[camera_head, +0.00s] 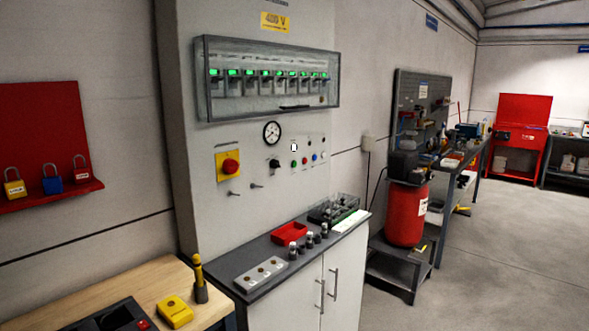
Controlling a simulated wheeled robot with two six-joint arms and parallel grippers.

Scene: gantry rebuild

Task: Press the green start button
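A small green button (294,163) sits on the grey control panel (285,185), in a row of small controls. A black rotary switch (274,163) is just left of it. A small red button (305,161) and a blue one (315,156) are to its right. A small white plate (293,147) is above it. Nothing covers the green button. Whether it is the start button cannot be read from a label. Neither of my grippers is in view.
A red emergency stop on yellow (230,167) and two short pegs are left of the button. A clear-covered breaker box (265,100) juts out above. Below, a dark-topped cabinet (250,283) holds a red tray (289,233) and small jars. Open floor (500,260) lies right.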

